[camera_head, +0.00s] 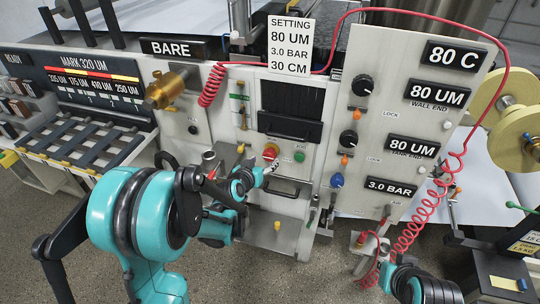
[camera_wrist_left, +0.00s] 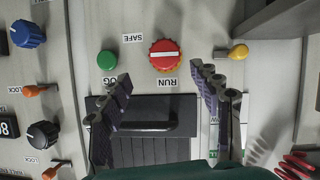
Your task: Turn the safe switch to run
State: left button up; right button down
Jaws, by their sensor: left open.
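The safe switch (camera_head: 270,152) is a round red knob on the light machine panel. In the left wrist view the same red knob (camera_wrist_left: 165,55) shows a white bar lying nearly level across its face. That view is upside down, with SAFE and RUN lettering around the knob and JOG lettering by the green button (camera_wrist_left: 107,60). My left gripper (camera_wrist_left: 165,88) is open and empty, its two fingers spread and pointing at the panel, with the knob seen between and beyond the tips. No finger visibly touches the knob.
A black handle (camera_wrist_left: 145,128) lies between the fingers in the wrist view. An orange-yellow lever (camera_wrist_left: 238,50) is close beside one finger. A blue knob (camera_head: 337,180) and a coiled red hose (camera_head: 425,210) are to the right. A brass fitting (camera_head: 166,90) stands at left.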

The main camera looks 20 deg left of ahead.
aim_at(268, 157)
pick_arm(q)
jog(key=shift+w+a+f, duration=0.3)
jog(key=shift+w+f, duration=0.25)
jog(key=shift+w, duration=0.05)
jog(key=b+x, duration=0.2)
jog(key=x, duration=0.4)
jog(key=shift+w, duration=0.1)
jog(key=shift+w+f, duration=0.15)
jog(key=shift+w, duration=0.45)
jog(key=c, duration=1.2)
